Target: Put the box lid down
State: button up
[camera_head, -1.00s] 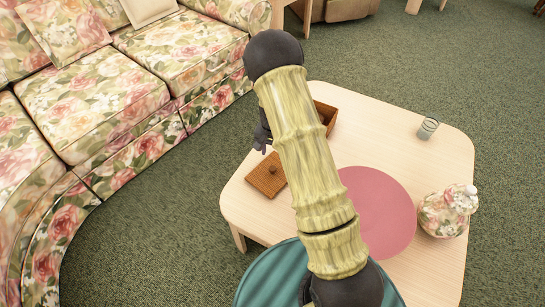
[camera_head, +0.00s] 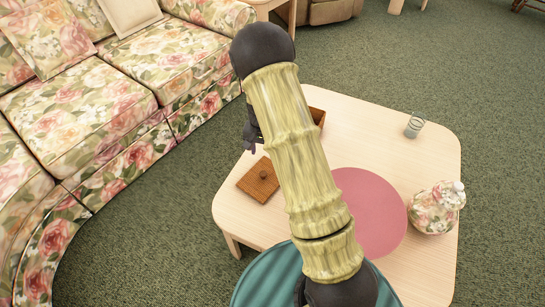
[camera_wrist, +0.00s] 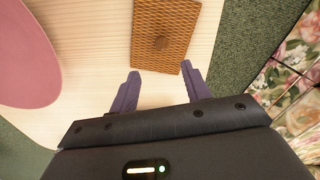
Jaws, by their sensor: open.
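The box lid (camera_head: 258,180) is a flat, orange-brown woven square with a small round knob. It lies flat on the pale wooden table near its left edge. The lid also shows in the wrist view (camera_wrist: 176,22), just beyond my fingertips. My gripper (camera_wrist: 160,78) is open with nothing between its two purple fingers, and the lid's knob is a little ahead of them. In the head view my gripper (camera_head: 252,148) is partly hidden behind my arm, above the table's left edge. The brown box (camera_head: 317,116) stands on the table behind my arm, mostly hidden.
A floral sofa (camera_head: 85,105) stands to the left, with green carpet between.

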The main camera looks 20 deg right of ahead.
jog(key=s+r+n+t, duration=0.2)
jog(key=s+r+n, duration=0.4)
jog(key=s+r, duration=1.1)
jog(key=s, duration=0.3)
jog(key=shift+s+r, duration=0.2)
jog(key=shift+r, duration=0.1)
notch_tip(320, 180, up, 29)
jog(key=p, duration=2.8)
jog(key=shift+f+p, duration=0.2)
jog(key=shift+p, duration=0.1)
